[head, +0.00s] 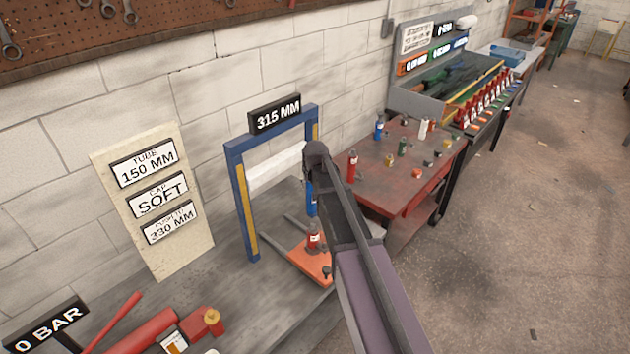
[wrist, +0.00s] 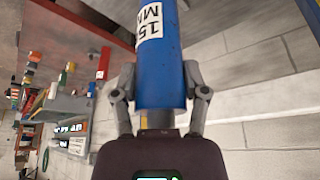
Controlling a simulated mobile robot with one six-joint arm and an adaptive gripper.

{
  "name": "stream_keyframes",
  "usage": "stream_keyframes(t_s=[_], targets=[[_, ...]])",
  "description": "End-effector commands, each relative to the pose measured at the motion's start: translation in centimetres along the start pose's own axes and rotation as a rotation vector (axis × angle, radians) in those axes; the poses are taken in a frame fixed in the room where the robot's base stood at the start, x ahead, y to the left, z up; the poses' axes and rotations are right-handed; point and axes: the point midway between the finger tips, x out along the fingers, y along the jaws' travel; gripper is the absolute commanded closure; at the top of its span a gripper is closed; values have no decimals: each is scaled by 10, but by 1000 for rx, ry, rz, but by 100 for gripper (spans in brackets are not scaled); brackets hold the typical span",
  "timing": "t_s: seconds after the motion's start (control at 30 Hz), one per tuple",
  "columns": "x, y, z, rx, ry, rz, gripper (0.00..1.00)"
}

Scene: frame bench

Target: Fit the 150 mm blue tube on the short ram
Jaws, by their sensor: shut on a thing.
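The blue tube (wrist: 163,70) fills the upper middle of the wrist view, with a white label partly reading 15. My gripper (wrist: 160,97) is shut on it, one finger on each side; the tube's far end is out of frame. In the head view my arm covers the gripper; a small blue patch beside the arm could be the tube or the frame post. A short red ram (head: 313,238) stands upright on an orange plate (head: 306,263) inside the blue press frame (head: 240,190). I cannot see whether tube and ram touch.
The frame carries a 315 MM sign (head: 275,113) and a white crossbar (head: 272,168). A board (head: 195,235) reads tube 150 mm, cap soft, push to 330 mm. A red pump (head: 145,330) lies front left. A red table (head: 405,190) holds several rams and small parts.

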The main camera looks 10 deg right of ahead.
Motion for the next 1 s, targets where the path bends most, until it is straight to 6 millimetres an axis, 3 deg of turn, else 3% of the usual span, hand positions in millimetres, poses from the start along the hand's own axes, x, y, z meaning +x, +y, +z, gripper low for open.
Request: stream_keyframes(t_s=[0.47, 1.0], targets=[[6, 6, 3, 6, 0, 3, 100], [38, 5, 16, 6, 1, 2, 100]])
